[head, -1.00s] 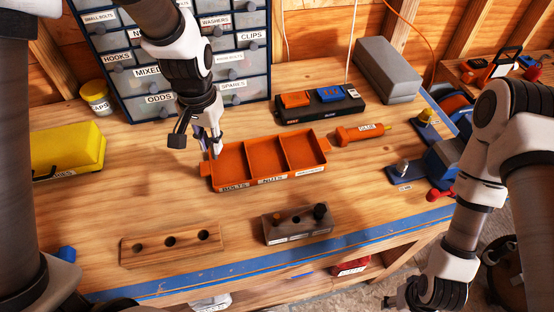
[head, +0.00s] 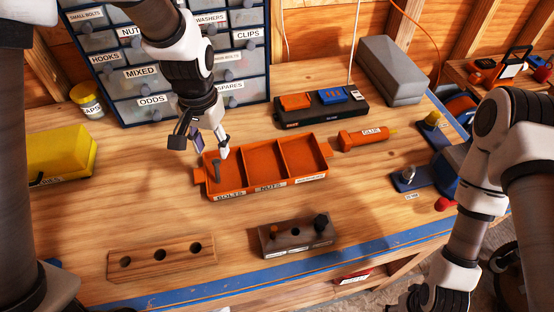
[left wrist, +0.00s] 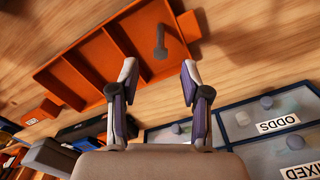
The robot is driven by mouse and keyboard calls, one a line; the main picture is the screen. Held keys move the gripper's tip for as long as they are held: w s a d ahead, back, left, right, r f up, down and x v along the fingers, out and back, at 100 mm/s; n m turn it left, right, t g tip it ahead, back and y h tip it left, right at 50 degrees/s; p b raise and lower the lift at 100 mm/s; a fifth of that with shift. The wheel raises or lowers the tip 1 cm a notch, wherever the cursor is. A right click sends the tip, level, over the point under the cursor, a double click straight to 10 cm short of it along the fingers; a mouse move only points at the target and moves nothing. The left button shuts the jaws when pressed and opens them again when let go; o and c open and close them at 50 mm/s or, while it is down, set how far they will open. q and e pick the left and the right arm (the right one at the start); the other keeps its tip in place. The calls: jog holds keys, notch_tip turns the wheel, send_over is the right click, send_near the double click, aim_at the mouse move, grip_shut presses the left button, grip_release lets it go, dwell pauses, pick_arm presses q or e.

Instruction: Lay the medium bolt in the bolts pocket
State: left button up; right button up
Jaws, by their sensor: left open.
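The orange tray (head: 325,150) has three compartments; the left one is labelled BOLTS and the middle one NUTS. The dark grey medium bolt (head: 217,166) lies in the BOLTS pocket. It also shows in the left wrist view (left wrist: 160,42), clear of the fingers. My left gripper (head: 207,146) is open and empty, above the back left part of that pocket. In the left wrist view its spread fingertips (left wrist: 158,68) are on either side of the bolt's line, short of it. My right gripper is largely cut off at the bottom edge of the head view.
A dark bolt block (head: 297,240) at the front holds an orange-topped and a black-topped piece, with an empty hole between. A wooden block (head: 162,266) with three holes is to its left. A glue tube (head: 362,138) lies right of the tray. Labelled drawers (head: 150,85) stand behind.

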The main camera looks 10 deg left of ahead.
pick_arm(q)
notch_tip(320, 180, up, 11)
jog(key=shift+f, duration=0.15)
jog(key=shift+s+f, duration=0.1)
dwell(0.3)
